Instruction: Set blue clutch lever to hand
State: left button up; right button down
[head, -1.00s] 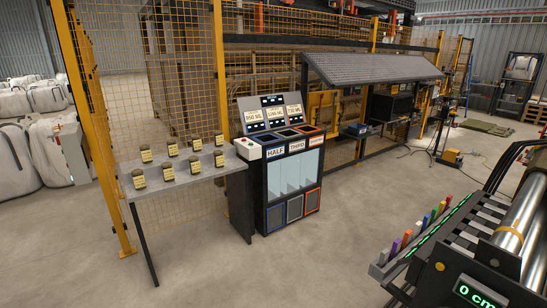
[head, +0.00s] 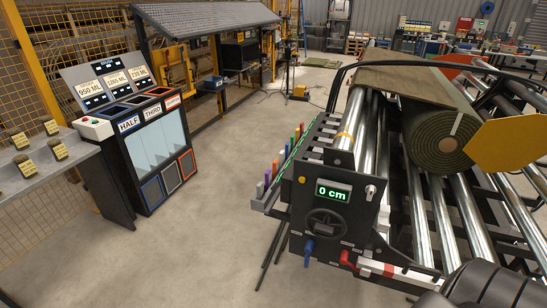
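The blue lever (head: 308,250) is on the lower front of the turf-rolling machine's dark control panel (head: 325,210), left of a red lever (head: 347,259). It appears to hang downward; its exact setting and label are too small to read. Above it are a black handwheel (head: 326,223) and a green display (head: 333,191) reading 0 cm. A turf roll (head: 440,148) lies on the machine's metal rollers to the right. Neither of my grippers is in view.
A sorting station (head: 150,140) with HALF and THIRD bins stands at the left, beside a grey shelf (head: 35,175) of jars. Open concrete floor (head: 215,235) lies between it and the machine. Several coloured pegs (head: 280,158) line the machine's left edge.

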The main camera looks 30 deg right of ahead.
aim_at(309, 247)
jog(key=z, duration=0.65)
jog(key=k, duration=0.8)
jog(key=u, duration=0.7)
jog(key=i, duration=1.1)
jog(key=z, duration=0.65)
